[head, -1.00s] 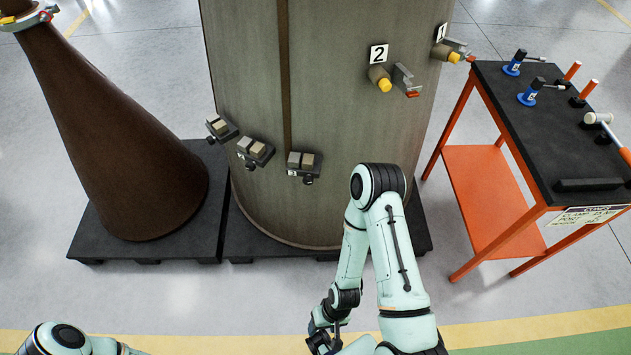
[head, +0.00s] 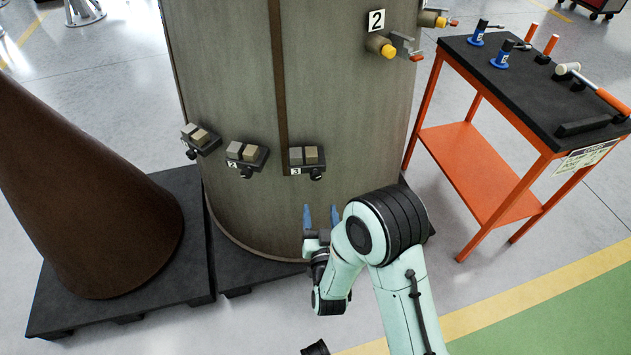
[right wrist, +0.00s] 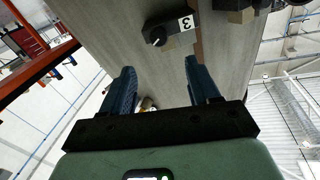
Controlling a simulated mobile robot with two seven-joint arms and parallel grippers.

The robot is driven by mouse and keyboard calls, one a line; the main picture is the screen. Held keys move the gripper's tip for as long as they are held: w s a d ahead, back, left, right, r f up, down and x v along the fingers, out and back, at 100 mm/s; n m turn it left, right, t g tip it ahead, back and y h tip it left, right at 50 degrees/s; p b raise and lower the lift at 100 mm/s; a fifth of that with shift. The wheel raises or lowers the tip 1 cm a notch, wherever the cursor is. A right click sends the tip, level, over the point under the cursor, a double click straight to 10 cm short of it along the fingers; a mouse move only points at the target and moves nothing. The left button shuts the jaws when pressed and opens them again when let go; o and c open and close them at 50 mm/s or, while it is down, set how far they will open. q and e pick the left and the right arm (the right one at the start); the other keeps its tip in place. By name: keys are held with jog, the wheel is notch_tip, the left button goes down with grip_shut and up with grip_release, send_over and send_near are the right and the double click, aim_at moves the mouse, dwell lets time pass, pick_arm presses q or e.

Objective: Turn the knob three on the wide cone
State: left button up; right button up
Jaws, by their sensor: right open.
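The wide cone (head: 235,90) is the large grey-brown body in the middle of the head view. Low on it are several small dark boxes with paired blocks on top. The box labelled 3 (head: 308,158) is the rightmost, and the small black knob three (head: 317,174) sits under it. In the right wrist view, the knob (right wrist: 157,36) shows beside the label 3, beyond the fingertips. My right gripper (head: 321,214) is open and empty, its blue fingers pointing up, below and apart from the knob. It also shows in the right wrist view (right wrist: 159,70). My left gripper is out of view.
Boxes 2 (head: 246,157) and 1 (head: 201,139) are left of box three. A yellow-tipped fitting (head: 381,46) sits higher up. A narrow brown cone (head: 80,200) stands left on a black pallet (head: 60,314). An orange cart (head: 480,172) with tools stands right.

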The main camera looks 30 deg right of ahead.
aim_at(316, 178)
jog(key=x, duration=1.2)
jog(key=shift+s+f, duration=0.1)
jog(key=c, duration=1.1)
jog(key=shift+o, duration=0.3)
